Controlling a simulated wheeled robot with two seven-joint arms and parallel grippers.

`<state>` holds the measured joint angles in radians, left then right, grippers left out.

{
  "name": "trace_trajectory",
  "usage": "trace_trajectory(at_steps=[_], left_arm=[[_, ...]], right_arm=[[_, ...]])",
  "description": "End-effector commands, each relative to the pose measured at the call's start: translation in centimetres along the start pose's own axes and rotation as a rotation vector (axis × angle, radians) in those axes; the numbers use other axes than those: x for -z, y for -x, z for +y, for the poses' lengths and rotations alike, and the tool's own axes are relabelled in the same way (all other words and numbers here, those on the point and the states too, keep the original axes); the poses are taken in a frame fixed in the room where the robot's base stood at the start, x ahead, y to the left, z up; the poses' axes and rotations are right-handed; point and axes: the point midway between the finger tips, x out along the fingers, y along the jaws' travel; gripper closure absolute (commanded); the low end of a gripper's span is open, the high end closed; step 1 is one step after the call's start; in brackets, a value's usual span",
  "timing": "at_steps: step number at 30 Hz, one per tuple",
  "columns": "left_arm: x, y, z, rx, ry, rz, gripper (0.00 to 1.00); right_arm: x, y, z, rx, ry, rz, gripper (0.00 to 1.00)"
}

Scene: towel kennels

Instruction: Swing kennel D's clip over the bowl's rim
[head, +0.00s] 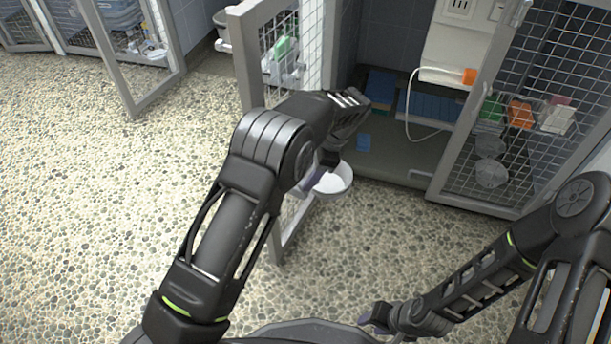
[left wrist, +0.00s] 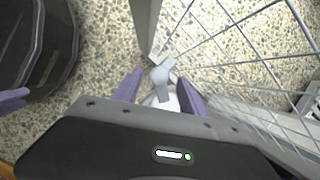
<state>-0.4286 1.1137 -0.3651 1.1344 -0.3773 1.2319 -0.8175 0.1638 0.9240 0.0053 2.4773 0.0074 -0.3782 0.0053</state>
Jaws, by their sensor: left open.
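A white bowl (head: 335,180) is by the lower part of an open mesh kennel door (head: 243,60), partly hidden behind my left arm. In the left wrist view, part of the bowl (left wrist: 160,101) shows below a pale grey-blue clip (left wrist: 160,77) beside the door's mesh. My left gripper (head: 316,180) is open at the bowl. Its purple fingers (left wrist: 158,92) stand on either side of the clip, with gaps visible. Whether the clip lies over the rim is unclear. My right gripper (head: 376,320) is low at the front; its finger opening is too small to judge. No kennel letter is readable.
A second mesh door (head: 480,150) stands to the right of the open kennel. Blue folded towels (head: 425,107) and a white cable (head: 408,105) are inside. Another open door (head: 130,70) is at the far left. The pebbled floor (head: 110,190) is clear at left.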

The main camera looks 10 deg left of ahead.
Motion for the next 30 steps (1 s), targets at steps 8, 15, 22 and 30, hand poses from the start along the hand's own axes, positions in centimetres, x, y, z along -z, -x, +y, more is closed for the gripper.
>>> trace_trajectory(at_steps=[8,15,22,30], left_arm=[[0.0,4.7,0.0,0.001,0.000,0.001,0.50],[0.0,5.3,0.0,0.000,-0.001,0.000,0.50],[0.1,5.3,0.0,0.000,-0.001,0.000,0.50],[0.1,5.2,0.0,0.000,-0.001,0.000,0.50]], right_arm=[[-0.2,1.8,-0.6,0.000,0.001,-0.009,0.64],[-0.2,1.9,-0.6,0.000,0.001,-0.011,0.64],[-0.2,1.9,-0.6,0.000,0.001,-0.010,0.64],[-0.2,1.9,-0.6,0.000,0.001,-0.010,0.64]])
